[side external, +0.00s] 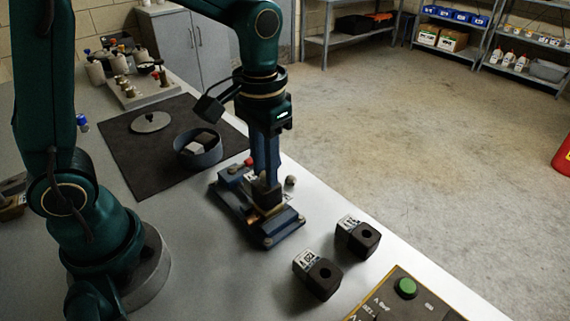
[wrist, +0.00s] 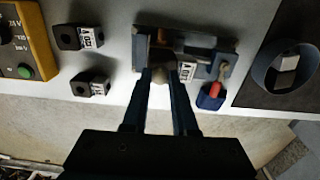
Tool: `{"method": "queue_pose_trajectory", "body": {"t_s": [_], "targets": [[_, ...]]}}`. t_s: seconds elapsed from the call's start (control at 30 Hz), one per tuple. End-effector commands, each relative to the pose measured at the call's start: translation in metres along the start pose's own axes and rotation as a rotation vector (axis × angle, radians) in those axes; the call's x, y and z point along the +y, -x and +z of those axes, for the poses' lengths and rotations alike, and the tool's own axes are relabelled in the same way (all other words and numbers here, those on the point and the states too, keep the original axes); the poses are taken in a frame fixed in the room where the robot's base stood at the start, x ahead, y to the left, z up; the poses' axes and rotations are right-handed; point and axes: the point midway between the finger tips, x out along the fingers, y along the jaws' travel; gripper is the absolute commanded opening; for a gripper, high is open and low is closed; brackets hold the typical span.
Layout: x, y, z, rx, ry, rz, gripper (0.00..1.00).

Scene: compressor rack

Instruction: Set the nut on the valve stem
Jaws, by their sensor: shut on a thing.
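My gripper (side external: 264,184) points down over the blue fixture (side external: 285,228) on the bench. A brass-coloured part (side external: 268,209) shows low in the fixture, just under the fingers. The valve stem is hidden by the fingers, so I cannot tell whether the nut touches it.
Two labelled black blocks with holes (side external: 320,279) (side external: 357,238) stand at the front right. A round bin (side external: 199,153) and a disc (side external: 150,122) rest on the dark mat (side external: 120,158).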

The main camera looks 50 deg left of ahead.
Motion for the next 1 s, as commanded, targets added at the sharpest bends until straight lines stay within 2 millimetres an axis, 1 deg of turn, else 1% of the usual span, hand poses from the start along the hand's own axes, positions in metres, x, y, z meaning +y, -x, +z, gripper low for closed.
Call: {"method": "queue_pose_trajectory", "body": {"t_s": [0.4, 0.43, 0.47, 0.5, 0.53, 0.73, 0.77, 0.8, 0.83, 1.0], "targets": [[0.0, -0.0039, 0.0, 0.0, 0.0, 0.0, 0.0], [0.0, -0.0039, 0.0, 0.0, 0.0, 0.0, 0.3], [0.0, -0.0039, 0.0, 0.0, 0.0, 0.0, 0.42], [0.0, -0.0039, 0.0, 0.0, 0.0, 0.0, 0.57], [0.0, -0.0039, 0.0, 0.0, 0.0, 0.0, 0.61], [0.0, -0.0038, 0.0, 0.0, 0.0, 0.0, 0.61], [0.0, -0.0038, 0.0, 0.0, 0.0, 0.0, 0.65], [0.0, -0.0038, 0.0, 0.0, 0.0, 0.0, 0.8], [0.0, -0.0038, 0.0, 0.0, 0.0, 0.0, 0.86], [0.0, -0.0038, 0.0, 0.0, 0.0, 0.0, 0.86]]}}
